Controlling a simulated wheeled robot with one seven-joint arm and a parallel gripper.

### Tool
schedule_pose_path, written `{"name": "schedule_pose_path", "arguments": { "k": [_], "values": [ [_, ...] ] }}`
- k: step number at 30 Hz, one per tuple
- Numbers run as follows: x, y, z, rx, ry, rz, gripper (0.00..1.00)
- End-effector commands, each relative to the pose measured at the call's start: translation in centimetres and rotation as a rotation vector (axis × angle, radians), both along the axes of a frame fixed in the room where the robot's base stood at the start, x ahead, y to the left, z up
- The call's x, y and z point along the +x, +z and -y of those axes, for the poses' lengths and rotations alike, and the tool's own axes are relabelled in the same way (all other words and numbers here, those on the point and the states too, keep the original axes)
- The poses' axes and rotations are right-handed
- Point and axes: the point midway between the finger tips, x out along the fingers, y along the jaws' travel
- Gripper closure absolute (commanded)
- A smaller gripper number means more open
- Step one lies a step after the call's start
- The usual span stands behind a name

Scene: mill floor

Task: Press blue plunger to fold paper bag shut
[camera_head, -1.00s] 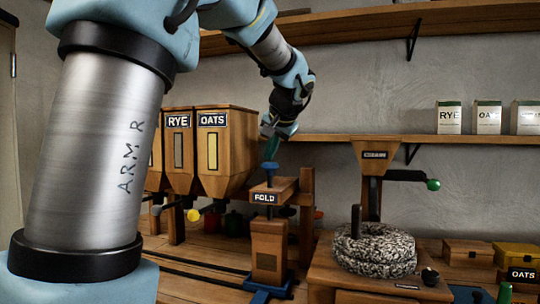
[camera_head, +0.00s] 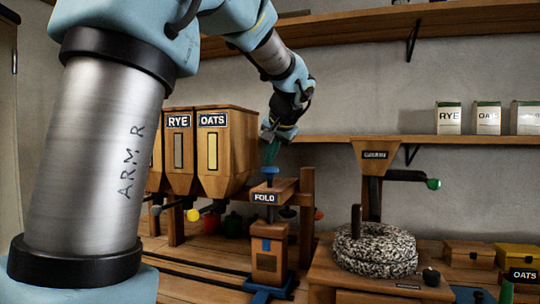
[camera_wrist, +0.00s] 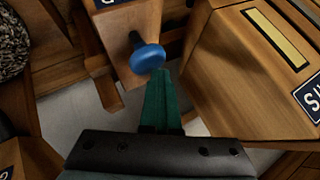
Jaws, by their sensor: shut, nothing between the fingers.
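The blue plunger (camera_head: 269,170) has a round knob on top of the wooden press marked FOLD (camera_head: 284,188). The knob also shows in the wrist view (camera_wrist: 148,57), just beyond my fingertips. My gripper (camera_head: 269,160) is shut and empty, its green fingers pointing down at the knob. The fingertips (camera_wrist: 159,75) are at or very close to the knob; I cannot tell whether they touch.
Wooden hoppers marked RYE and OATS (camera_head: 228,150) stand close left of the press. A millstone (camera_head: 375,250) with a green-knobbed crank (camera_head: 433,184) is to the right. A wall shelf (camera_head: 450,139) runs behind. Small boxes (camera_head: 468,253) lie at the far right.

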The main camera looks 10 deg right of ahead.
Motion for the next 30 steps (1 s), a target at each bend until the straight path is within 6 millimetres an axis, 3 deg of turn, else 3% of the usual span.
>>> {"name": "schedule_pose_path", "arguments": {
  "k": [13, 30],
  "values": [
    [0.0, 0.0, 0.0, 0.001, 0.001, -0.002, 1.00],
    [0.0, 3.2, -0.1, 0.001, 0.002, -0.001, 1.00]
  ]
}}
